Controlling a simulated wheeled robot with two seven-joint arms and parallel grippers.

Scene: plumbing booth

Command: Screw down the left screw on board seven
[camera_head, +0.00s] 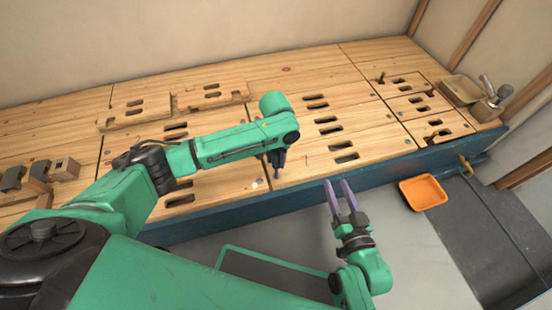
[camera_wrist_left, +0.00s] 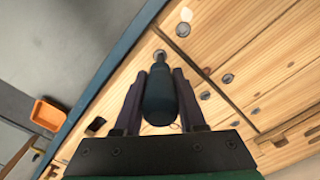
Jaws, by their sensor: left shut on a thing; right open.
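My left gripper (camera_head: 277,163) points down over the front part of the wooden table. In the left wrist view it is shut on a screwdriver with a dark teal handle (camera_wrist_left: 160,95), held between its purple fingers. The driver's tip is at or very near a screw (camera_wrist_left: 160,55) in the wood; firm contact cannot be told. A larger round screw head (camera_wrist_left: 183,29) lies close by in the wood. No label shows which board is seven. My right gripper (camera_head: 341,197) is open and empty in front of the table's blue edge.
Slotted wooden boards (camera_head: 335,122) cover the table. The blue front edge (camera_head: 385,172) runs below them. An orange bin (camera_head: 423,192) is on the right beyond the edge. Wooden blocks (camera_head: 63,168) stand at the left, and a tray (camera_head: 460,90) with tools beside it at the far right.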

